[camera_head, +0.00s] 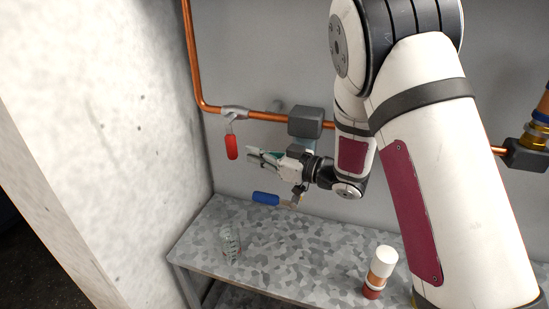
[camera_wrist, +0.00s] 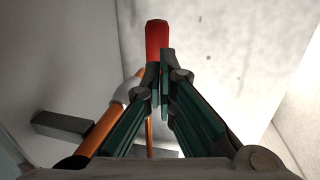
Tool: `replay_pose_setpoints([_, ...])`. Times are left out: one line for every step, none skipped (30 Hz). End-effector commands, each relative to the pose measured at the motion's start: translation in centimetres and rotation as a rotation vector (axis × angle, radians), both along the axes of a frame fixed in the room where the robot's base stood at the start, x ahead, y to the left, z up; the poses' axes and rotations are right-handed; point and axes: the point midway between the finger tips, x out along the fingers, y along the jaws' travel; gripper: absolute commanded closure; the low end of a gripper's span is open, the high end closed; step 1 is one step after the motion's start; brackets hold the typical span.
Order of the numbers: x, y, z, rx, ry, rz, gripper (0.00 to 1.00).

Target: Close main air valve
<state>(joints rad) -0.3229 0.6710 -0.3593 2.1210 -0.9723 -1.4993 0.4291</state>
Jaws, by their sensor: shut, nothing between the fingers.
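A valve with a red handle (camera_head: 232,148) sits on the copper pipe at the back wall; the handle hangs down below its grey body (camera_head: 235,112). A blue handle (camera_head: 265,198) lies lower, roughly level, just above the table. Which one is the main air valve is not marked. My gripper (camera_head: 252,158) is just right of the red handle, its fingers pointing left. In the wrist view the fingers (camera_wrist: 161,76) are together with nothing between them. The red handle (camera_wrist: 158,38) shows just beyond the tips; I cannot tell whether they touch it.
The copper pipe (camera_head: 196,60) comes down the wall and runs right through a grey box (camera_head: 305,122). A pale wall (camera_head: 110,120) stands close on the left.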

Motion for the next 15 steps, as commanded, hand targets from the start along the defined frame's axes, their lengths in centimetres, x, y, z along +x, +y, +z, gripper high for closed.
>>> replay_pose_setpoints([0.4,0.8,0.0,-0.002,-0.001,0.003,1.00])
replay_pose_setpoints([0.6,1.2,0.0,-0.001,0.000,0.003,1.00])
replay_pose_setpoints([0.9,1.7,-0.1,-0.001,0.000,0.004,1.00])
replay_pose_setpoints([1.1,2.0,-0.1,0.000,-0.001,0.003,1.00])
replay_pose_setpoints([1.3,2.2,0.0,-0.001,-0.002,0.002,1.00])
replay_pose_setpoints([1.5,2.5,-0.1,-0.001,-0.002,0.002,1.00])
replay_pose_setpoints([1.6,2.7,-0.1,0.000,-0.001,0.002,1.00])
replay_pose_setpoints([1.7,2.9,-0.1,0.000,-0.001,0.002,1.00])
replay_pose_setpoints([1.8,3.0,-0.1,-0.001,-0.001,0.001,1.00])
replay_pose_setpoints([1.9,3.1,-0.1,-0.001,-0.001,0.000,1.00])
replay_pose_setpoints([1.9,3.2,-0.1,0.000,0.000,-0.001,1.00])
replay_pose_setpoints([2.0,3.2,-0.1,0.000,0.000,-0.001,1.00])
replay_pose_setpoints([2.0,3.2,-0.1,0.000,0.000,-0.001,1.00])
replay_pose_setpoints([2.0,3.2,-0.1,0.000,0.000,-0.001,1.00])
replay_pose_setpoints([2.0,3.3,-0.1,0.000,0.000,-0.001,1.00])
